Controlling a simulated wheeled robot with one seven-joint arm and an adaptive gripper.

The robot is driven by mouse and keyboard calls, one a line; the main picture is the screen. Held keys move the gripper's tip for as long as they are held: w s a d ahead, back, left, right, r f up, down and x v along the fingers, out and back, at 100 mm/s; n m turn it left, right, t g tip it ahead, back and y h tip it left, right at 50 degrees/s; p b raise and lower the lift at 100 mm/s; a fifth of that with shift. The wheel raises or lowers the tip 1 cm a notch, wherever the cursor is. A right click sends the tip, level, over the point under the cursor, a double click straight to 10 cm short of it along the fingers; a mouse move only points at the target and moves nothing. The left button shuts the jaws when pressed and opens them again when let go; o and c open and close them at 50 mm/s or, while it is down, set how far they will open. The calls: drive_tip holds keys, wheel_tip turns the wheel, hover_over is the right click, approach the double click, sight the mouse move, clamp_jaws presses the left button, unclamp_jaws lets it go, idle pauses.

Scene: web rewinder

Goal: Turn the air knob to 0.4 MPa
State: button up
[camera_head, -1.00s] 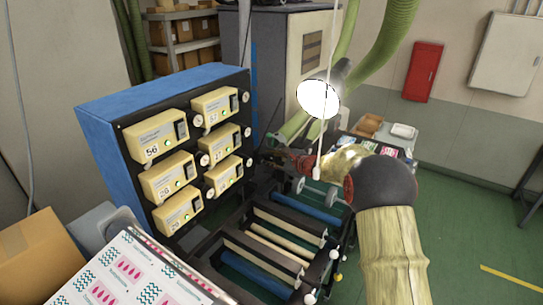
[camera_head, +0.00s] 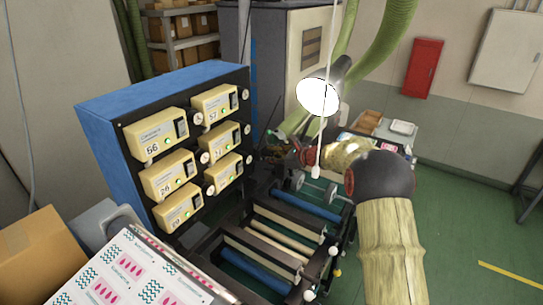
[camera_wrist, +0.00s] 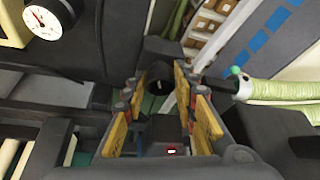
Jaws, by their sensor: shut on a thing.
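In the wrist view, the dark round air knob (camera_wrist: 158,80) lies between the yellow finger pads of my gripper (camera_wrist: 160,86), which is shut on it. Its markings cannot be made out. A white round gauge (camera_wrist: 48,20) with a red needle shows at the upper left of that view. In the head view, my gripper (camera_head: 272,155) is at the right of the blue cabinet, small and dark, and the knob cannot be made out there.
The blue cabinet (camera_head: 105,105) carries several yellow display units (camera_head: 160,137) with small round dials beside them. Green floor is open at the right.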

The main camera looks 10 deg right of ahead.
drive_tip(key=o, duration=1)
drive_tip(key=shift+o, duration=0.7)
drive_tip(key=shift+r, duration=0.15)
